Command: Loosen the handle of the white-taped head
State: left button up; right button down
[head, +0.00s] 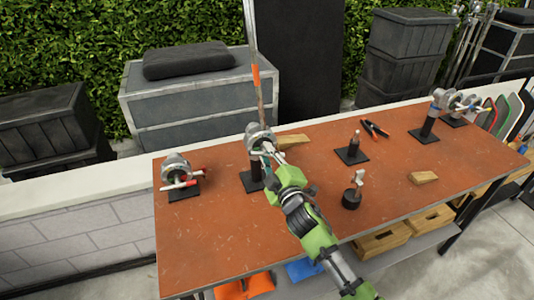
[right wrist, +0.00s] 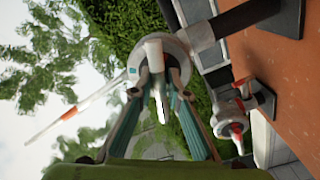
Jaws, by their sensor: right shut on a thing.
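The middle grip head (head: 258,137) is a round grey metal head on a black post and square base. Its white-ended handle (right wrist: 154,50) points toward my right wrist camera, and the head's disc (right wrist: 183,42) shows behind it. A long thin rod (head: 260,95) with an orange band rises from this head. My right gripper (head: 270,157) reaches the head from the front. In the right wrist view its two fingers (right wrist: 157,85) close around the handle from both sides. The exact contact is partly hidden. My left gripper is out of view.
Another grip head (head: 175,167) with red on its handle stands at the table's left end. More heads (head: 440,98) stand at the far right. Pliers (head: 375,129), wooden wedges (head: 423,177) and small stands (head: 352,152) lie between. The orange tabletop (head: 215,235) is clear at front left.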

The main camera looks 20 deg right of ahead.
jog(key=c, duration=2)
grip_release()
jog(key=shift+o, duration=0.2)
jog(key=s, duration=1.2)
jog(key=shift+d, duration=0.2)
